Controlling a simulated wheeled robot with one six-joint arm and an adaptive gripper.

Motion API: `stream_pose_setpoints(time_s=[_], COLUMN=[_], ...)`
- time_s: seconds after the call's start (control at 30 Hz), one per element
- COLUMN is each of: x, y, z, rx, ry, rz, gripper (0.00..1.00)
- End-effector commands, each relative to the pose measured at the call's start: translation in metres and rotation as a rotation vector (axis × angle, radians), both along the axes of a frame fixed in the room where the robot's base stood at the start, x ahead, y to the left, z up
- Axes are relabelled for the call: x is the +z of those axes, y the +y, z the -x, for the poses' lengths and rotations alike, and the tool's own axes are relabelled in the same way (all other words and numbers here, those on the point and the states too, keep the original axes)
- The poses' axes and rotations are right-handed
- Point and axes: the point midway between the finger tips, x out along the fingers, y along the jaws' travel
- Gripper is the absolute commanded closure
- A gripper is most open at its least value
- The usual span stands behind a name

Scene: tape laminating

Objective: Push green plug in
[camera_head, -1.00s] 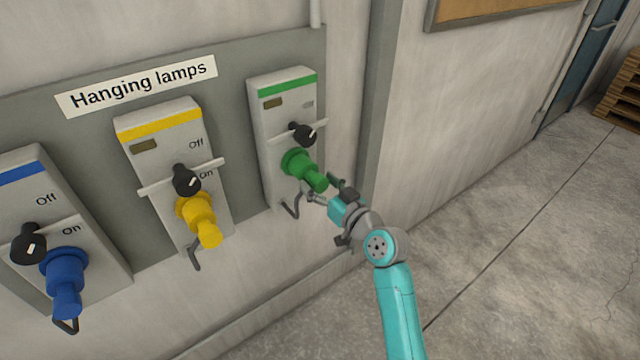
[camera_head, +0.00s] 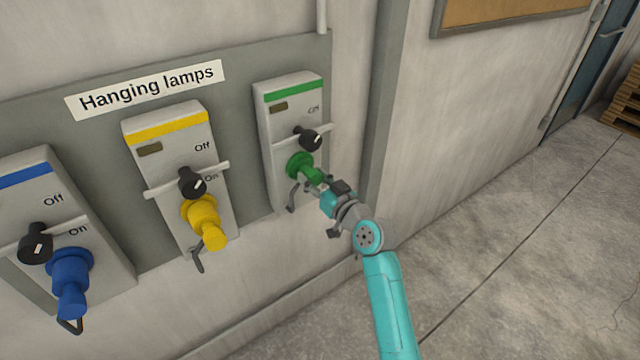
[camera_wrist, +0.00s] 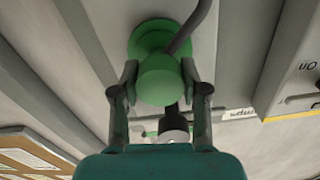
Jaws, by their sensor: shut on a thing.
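The green plug (camera_head: 308,171) sits at the socket of the green-striped switch box (camera_head: 290,95) at the right of the panel. In the wrist view the plug (camera_wrist: 160,76) lies between the two fingers, its round flange up against the box face. I cannot tell whether it is fully seated. My gripper (camera_head: 323,185) is shut on the plug's outer end; its fingers (camera_wrist: 160,88) also show in the wrist view. The black knob (camera_head: 309,138) sits just above the plug.
The yellow plug (camera_head: 205,222) and blue plug (camera_head: 70,282) sit at their boxes to the left. A thin bar (camera_head: 186,180) crosses the yellow box by its knob. A wall pillar (camera_head: 385,90) stands to the right.

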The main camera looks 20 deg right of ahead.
Motion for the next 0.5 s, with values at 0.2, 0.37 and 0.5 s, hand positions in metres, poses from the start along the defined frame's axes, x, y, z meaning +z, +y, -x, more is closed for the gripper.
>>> stream_pose_setpoints(time_s=[0.2,0.37,0.5], x=[0.0014,0.0015,0.0013], y=[0.0005,0.0006,0.0005], z=[-0.0024,-0.0022,-0.0019], rx=[0.0,0.0,0.0], ry=[-0.002,-0.002,-0.002], rz=[0.0,0.0,0.0], gripper=[1.0,0.31,0.3])
